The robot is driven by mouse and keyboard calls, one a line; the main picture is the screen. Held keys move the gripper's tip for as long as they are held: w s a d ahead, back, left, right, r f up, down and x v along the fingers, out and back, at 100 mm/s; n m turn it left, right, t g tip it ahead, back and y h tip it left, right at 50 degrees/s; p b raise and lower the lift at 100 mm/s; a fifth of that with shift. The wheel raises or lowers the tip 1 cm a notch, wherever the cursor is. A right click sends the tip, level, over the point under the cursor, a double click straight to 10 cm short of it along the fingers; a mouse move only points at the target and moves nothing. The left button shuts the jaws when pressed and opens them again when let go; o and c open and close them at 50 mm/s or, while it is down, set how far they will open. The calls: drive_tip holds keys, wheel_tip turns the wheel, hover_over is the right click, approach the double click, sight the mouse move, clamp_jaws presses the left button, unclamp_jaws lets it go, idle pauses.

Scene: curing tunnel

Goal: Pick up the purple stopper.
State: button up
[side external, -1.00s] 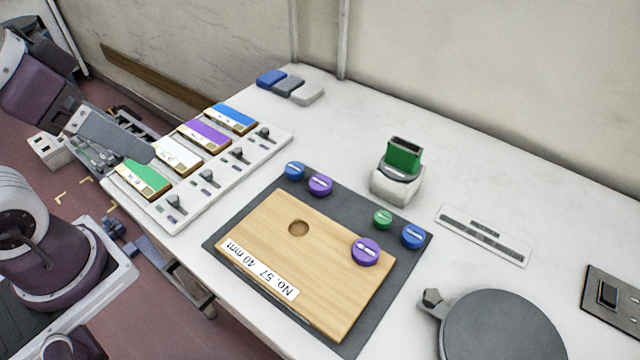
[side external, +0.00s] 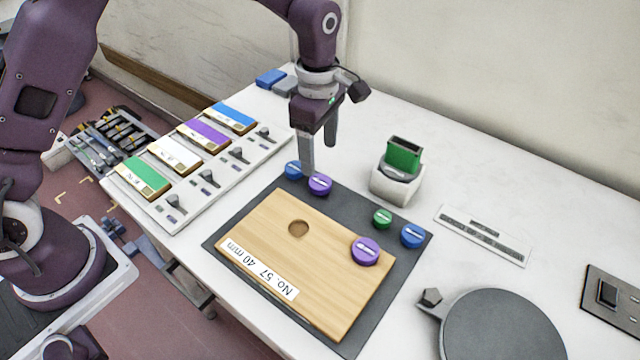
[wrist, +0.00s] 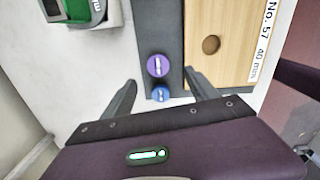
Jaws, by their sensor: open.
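A purple stopper (side external: 320,184) with a pale bar on top sits on the dark mat (side external: 231,235), right beside a blue stopper (side external: 293,170). A second, larger-looking purple stopper (side external: 366,251) sits at the right part of the wooden board (side external: 300,265). My gripper (side external: 319,158) points down, open and empty, above the first pair. In the wrist view, the purple stopper (wrist: 157,66) lies just beyond the fingertips (wrist: 160,78), roughly centred between them, with the blue one (wrist: 160,93) nearer. I cannot tell the exact fingertip height.
A green stopper (side external: 382,218) and another blue stopper (side external: 412,236) sit on the mat's right side. A white holder (side external: 397,187) with a green block stands behind the mat. A round grey plate (side external: 503,330) is at front right. The board has an empty hole (side external: 298,229).

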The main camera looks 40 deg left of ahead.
sight(320, 182)
drive_tip(key=shift+n, duration=0.3)
drive_tip(key=f, duration=0.8)
drive_tip(key=shift+w+a+f, duration=0.15)
drive_tip(key=shift+w+f, duration=0.05)
drive_tip(key=shift+w, duration=0.1)
drive_tip(key=c, duration=1.5)
